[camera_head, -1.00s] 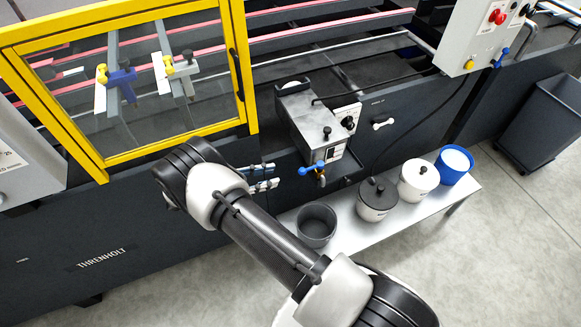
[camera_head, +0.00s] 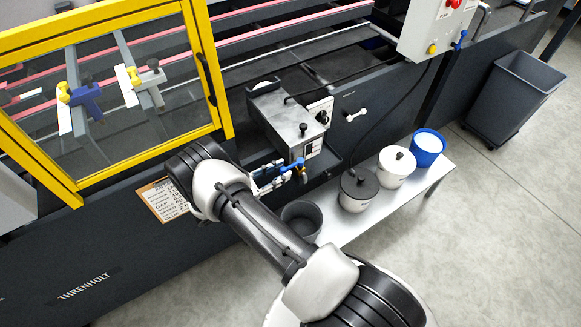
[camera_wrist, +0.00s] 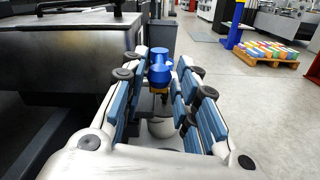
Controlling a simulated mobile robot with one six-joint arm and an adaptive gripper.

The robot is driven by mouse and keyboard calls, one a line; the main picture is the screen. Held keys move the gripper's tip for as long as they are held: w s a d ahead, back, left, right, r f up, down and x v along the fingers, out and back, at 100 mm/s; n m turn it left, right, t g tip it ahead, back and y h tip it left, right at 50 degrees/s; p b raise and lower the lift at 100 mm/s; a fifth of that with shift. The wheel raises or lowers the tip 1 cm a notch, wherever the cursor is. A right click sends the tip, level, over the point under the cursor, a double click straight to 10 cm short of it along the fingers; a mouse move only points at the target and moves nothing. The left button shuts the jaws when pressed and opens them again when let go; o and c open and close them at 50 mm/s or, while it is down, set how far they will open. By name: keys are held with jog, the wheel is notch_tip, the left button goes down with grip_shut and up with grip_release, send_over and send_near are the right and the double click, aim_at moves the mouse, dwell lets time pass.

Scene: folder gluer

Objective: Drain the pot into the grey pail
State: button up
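The pot looks to be the grey metal box (camera_head: 290,122) on the machine's side; its flank fills the left of the wrist view (camera_wrist: 65,65). A blue valve handle (camera_head: 293,165) sits at its lower front above a brass-coloured part. The grey pail (camera_head: 302,221) stands on the bench's left end, below the valve and partly hidden by my arm. My gripper (camera_head: 280,174) is at the handle. In the wrist view, its blue-padded fingers (camera_wrist: 160,75) are apart, with the blue handle (camera_wrist: 160,66) between their tips; contact cannot be told.
A dark bin (camera_head: 512,95) is at the right. A yellow-framed guard (camera_head: 218,85) is at the left.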

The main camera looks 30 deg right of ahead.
aim_at(287, 168)
jog(key=shift+w+d, duration=0.1)
jog(key=shift+d, duration=2.15)
jog(key=shift+c, duration=0.2)
grip_shut()
